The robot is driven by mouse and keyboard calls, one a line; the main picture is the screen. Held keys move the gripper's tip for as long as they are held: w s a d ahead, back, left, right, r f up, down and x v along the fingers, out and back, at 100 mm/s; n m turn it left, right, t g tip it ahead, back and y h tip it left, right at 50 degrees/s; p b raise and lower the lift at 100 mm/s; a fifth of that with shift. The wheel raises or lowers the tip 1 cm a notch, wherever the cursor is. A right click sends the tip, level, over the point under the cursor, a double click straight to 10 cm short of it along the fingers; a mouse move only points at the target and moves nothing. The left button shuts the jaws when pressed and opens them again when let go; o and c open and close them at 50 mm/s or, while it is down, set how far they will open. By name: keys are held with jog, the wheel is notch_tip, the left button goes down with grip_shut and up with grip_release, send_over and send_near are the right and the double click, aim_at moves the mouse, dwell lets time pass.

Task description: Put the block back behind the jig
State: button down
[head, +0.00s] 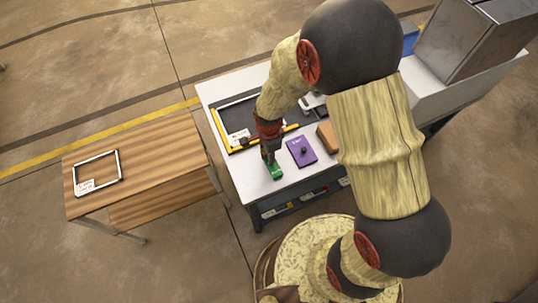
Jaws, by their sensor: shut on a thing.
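My gripper (268,157) points down at the front left part of the white-topped bench (238,178). It is shut on a small green block (274,172), whose upper part it partly hides. I cannot tell whether the block touches the bench top. A dark panel with a yellow L-shaped edge (216,130), which may be the jig, lies behind the gripper. My arm hides part of it. A purple plate with a dark knob (302,152) lies to the right of the green block, apart from it.
A brown block (327,135) and small dark items lie right of the purple plate. A metal box (465,45) stands at the back right. A wooden table (140,170) with an empty frame (97,173) stands to the left, across a floor gap. The bench's front left corner is clear.

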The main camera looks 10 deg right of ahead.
jog(key=shift+a+f, duration=0.15)
jog(key=shift+a, duration=0.1)
dwell(0.4)
jog(key=c, duration=1.7)
grip_release()
jog(key=shift+r+p, duration=2.85)
jog(key=shift+r, duration=1.2)
